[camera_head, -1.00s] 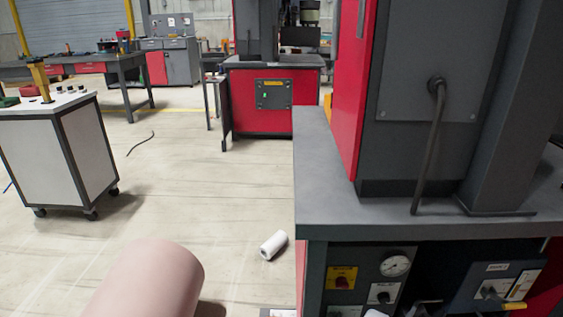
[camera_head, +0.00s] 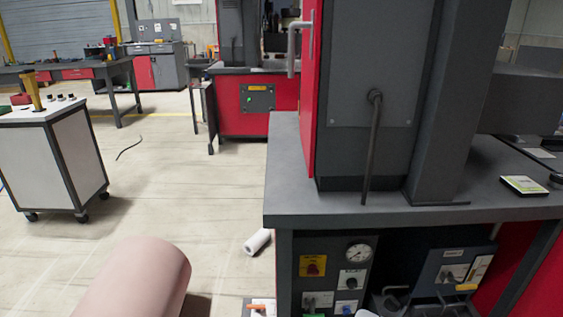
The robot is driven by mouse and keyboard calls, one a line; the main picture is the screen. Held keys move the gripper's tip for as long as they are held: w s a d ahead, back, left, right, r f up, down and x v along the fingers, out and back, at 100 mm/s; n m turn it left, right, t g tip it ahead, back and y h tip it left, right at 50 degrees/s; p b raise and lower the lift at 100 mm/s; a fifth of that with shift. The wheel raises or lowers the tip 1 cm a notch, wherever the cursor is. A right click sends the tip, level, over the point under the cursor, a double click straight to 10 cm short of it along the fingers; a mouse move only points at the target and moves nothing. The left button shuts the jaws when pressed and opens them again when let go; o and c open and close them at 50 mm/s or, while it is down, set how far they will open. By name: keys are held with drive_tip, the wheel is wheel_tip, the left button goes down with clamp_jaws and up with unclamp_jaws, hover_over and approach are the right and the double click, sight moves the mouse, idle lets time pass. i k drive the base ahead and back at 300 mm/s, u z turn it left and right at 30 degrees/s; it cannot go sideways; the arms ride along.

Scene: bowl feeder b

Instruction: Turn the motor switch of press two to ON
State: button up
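Two red and grey presses are in view. The near press (camera_head: 375,90) fills the right side. The far press (camera_head: 255,105) has a grey panel (camera_head: 257,98) with a green spot. I cannot read which is press two or the switch positions. My gripper is not in view.
The bench top (camera_head: 300,209) juts out at the front right. A white roll (camera_head: 257,242) lies on the floor beside it. A white wheeled cart (camera_head: 50,155) stands left.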

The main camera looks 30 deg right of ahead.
sight(312, 269)
drive_tip(key=k, duration=1.15)
